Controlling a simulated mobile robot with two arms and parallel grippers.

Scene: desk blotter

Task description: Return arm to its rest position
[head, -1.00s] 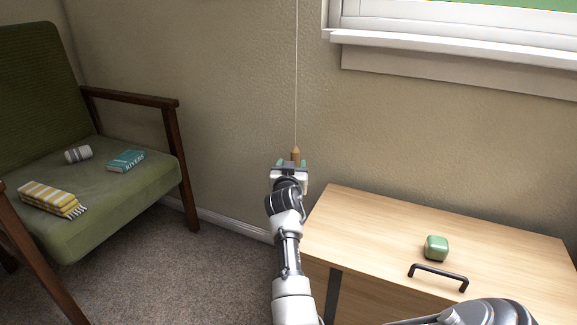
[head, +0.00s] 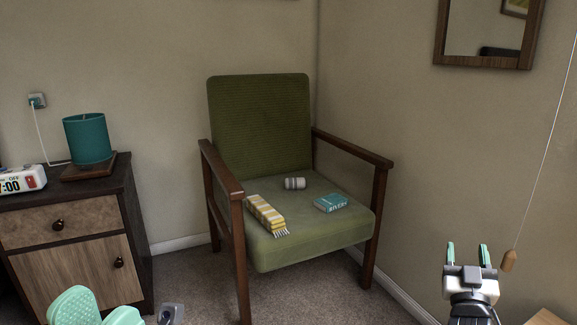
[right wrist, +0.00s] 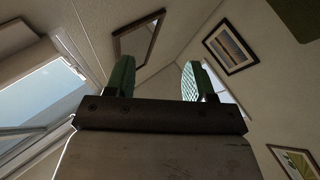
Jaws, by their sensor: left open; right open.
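My right gripper (head: 468,256) is at the lower right of the head view, its two green fingers pointing up and apart with nothing between them. The right wrist view also shows this gripper (right wrist: 158,80) open and empty. A wooden cord pull (head: 509,261) hangs on a thin cord just right of the right gripper, apart from it in the picture. My left gripper (head: 98,308) is at the bottom left edge of the head view, open, its green fingers partly cut off by the frame.
A green armchair (head: 262,120) holds a striped yellow cloth (head: 266,214), a grey-white roll (head: 294,183) and a teal book (head: 331,203). A nightstand (head: 60,220) with a teal lamp (head: 87,139) and clock (head: 20,181) stands left. A wooden top's corner (head: 545,318) shows bottom right.

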